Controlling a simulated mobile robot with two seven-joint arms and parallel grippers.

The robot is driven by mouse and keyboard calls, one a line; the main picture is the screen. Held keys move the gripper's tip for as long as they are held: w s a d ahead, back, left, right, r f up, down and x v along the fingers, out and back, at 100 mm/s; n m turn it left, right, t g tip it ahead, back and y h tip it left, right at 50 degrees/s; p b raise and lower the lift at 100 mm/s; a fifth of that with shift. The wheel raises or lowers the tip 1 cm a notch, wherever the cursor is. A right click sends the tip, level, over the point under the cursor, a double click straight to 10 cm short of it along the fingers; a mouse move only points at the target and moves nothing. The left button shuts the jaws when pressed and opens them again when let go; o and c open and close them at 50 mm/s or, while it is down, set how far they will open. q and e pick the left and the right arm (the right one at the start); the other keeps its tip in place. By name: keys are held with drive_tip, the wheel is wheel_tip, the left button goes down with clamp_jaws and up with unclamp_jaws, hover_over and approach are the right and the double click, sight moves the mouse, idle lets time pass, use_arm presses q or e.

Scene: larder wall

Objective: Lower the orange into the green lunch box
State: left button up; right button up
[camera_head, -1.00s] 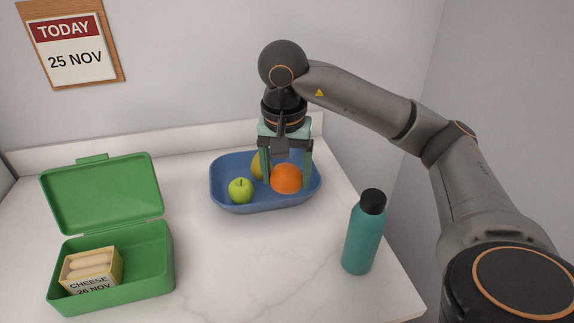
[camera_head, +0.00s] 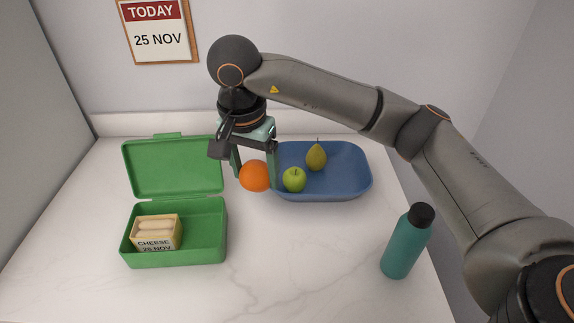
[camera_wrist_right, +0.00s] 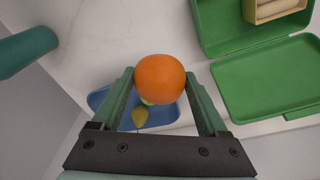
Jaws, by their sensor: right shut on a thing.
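The orange (camera_head: 255,176) is held between the fingers of my right gripper (camera_head: 254,168), off the counter, between the blue tray and the green lunch box. In the right wrist view the orange (camera_wrist_right: 160,79) sits between both fingertips. The green lunch box (camera_head: 207,248) stands open at the left, its lid (camera_head: 172,167) tilted back. My left gripper is not in view.
The blue tray (camera_head: 349,186) holds a green apple (camera_head: 294,179) and a pear (camera_head: 316,156). A teal bottle (camera_head: 406,246) stands upright at the right edge of the counter. The counter (camera_head: 300,260) in front is clear. A TODAY 25 NOV sign (camera_head: 160,38) hangs on the wall.

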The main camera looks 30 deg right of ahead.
drive_tip(key=w+a+f+b, duration=0.1)
drive_tip(key=w+a+f, duration=0.1)
drive_tip(key=a, duration=0.4)
drive_tip(key=w+a+f, duration=0.2)
drive_tip(key=w+a, duration=0.1)
drive_tip(key=a, duration=0.2)
drive_tip(key=shift+a+f+b, duration=0.35)
drive_tip(key=shift+a+b, duration=0.05)
drive_tip(key=shift+f+b, duration=2)
drive_tip(key=shift+f, duration=0.8)
drive_tip(key=shift+f+b, duration=2)
drive_tip(key=shift+f, duration=0.8)
idle(0.5)
drive_tip(key=o, duration=1.4)
